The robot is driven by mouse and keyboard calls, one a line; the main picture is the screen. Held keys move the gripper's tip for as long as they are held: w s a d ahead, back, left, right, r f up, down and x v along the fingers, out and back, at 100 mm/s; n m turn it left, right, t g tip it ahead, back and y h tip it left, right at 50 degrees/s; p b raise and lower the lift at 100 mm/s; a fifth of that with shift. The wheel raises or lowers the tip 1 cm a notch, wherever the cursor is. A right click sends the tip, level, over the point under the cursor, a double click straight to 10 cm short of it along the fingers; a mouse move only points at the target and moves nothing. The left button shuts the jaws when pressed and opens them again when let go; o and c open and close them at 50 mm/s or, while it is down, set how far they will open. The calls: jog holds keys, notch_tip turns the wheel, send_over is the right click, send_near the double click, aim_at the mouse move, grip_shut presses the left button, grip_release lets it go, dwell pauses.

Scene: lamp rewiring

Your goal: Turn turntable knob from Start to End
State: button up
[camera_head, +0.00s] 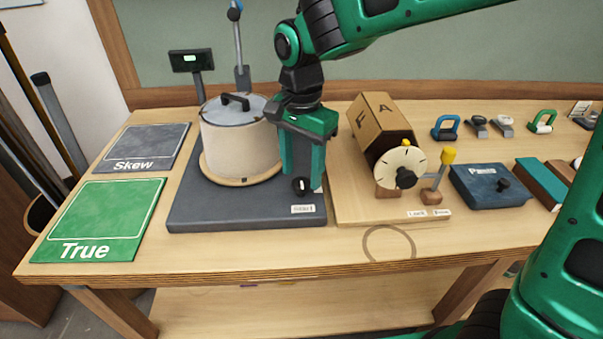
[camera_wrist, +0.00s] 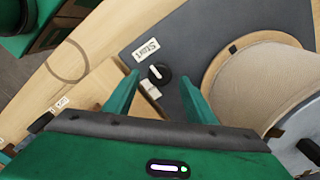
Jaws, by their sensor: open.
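The turntable is a dark grey base (camera_head: 190,208) with a round wooden plate, carrying a cream drum-shaped shade (camera_head: 235,148). Its black knob (camera_head: 301,185) with a white mark sits near the base's front right corner. It also shows in the wrist view (camera_wrist: 160,73), between a "Start" label (camera_wrist: 146,49) and a second small label (camera_wrist: 150,90) that is too small to read. Which label the mark points to is unclear. My gripper (camera_head: 303,176) points down over the knob, open. In the wrist view its two green fingers (camera_wrist: 160,82) stand apart either side of the knob; contact is not visible.
The shade stands close left of my gripper. A cardboard-coloured box (camera_head: 372,115) with a dial (camera_head: 401,168) and lever (camera_head: 440,170) is close right. A blue box (camera_head: 488,185) lies farther right. "Skew" (camera_head: 147,146) and "True" (camera_head: 98,218) mats lie left. The bench front is mostly clear.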

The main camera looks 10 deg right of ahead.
jog(key=shift+f, duration=1)
jog(key=c, duration=1)
jog(key=shift+c, duration=0.2)
